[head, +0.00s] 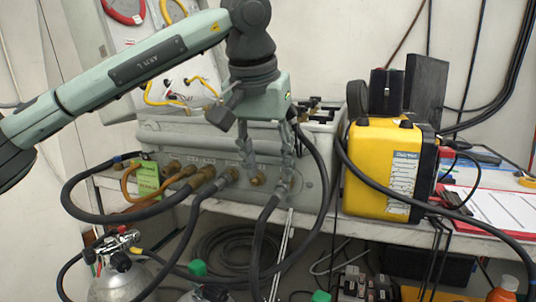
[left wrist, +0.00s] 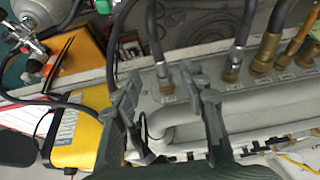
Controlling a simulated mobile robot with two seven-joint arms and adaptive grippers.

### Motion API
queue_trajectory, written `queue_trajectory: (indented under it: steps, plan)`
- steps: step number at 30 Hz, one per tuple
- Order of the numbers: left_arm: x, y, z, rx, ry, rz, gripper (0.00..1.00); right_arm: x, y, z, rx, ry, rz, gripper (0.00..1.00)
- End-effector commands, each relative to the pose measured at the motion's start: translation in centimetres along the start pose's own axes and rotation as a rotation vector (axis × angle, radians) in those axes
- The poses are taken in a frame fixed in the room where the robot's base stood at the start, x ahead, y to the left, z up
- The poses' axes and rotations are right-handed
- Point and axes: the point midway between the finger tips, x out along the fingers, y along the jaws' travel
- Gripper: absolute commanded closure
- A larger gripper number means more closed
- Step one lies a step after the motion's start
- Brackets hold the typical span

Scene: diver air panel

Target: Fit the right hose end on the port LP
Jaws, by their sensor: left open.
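My left gripper (head: 266,165) is open in front of the grey panel (head: 312,175), with one finger near each side of a bare brass port (head: 257,179). Port labels are too small to read, so I cannot tell which is LP. The right gripper is not in view.
More hoses join brass fittings at the left, including a black one (head: 224,178). A yellow case (head: 385,170) stands right of the panel. A gas cylinder (head: 118,278) stands below left. Hoses hang across the bench's front edge.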

Motion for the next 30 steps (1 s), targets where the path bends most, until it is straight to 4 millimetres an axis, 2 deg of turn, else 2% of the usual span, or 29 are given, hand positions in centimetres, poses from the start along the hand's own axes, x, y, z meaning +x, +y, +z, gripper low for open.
queue_trajectory:
  steps: [4, 12, 23, 25, 30]
  plan:
    - [2.5, 0.0, 0.1, 0.000, -0.003, 0.002, 0.58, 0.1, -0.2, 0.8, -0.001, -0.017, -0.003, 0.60]
    - [5.8, 0.1, 0.1, -0.001, -0.001, 0.004, 0.58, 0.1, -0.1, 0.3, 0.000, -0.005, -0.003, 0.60]
    - [6.5, 0.1, 0.1, -0.001, 0.000, 0.003, 0.58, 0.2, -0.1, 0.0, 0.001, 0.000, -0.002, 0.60]
    - [6.5, 0.1, 0.1, 0.000, 0.000, 0.003, 0.63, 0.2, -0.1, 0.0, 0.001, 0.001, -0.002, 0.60]
    - [6.5, 0.1, 0.1, 0.000, 0.000, 0.004, 0.84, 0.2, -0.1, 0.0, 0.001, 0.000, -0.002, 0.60]
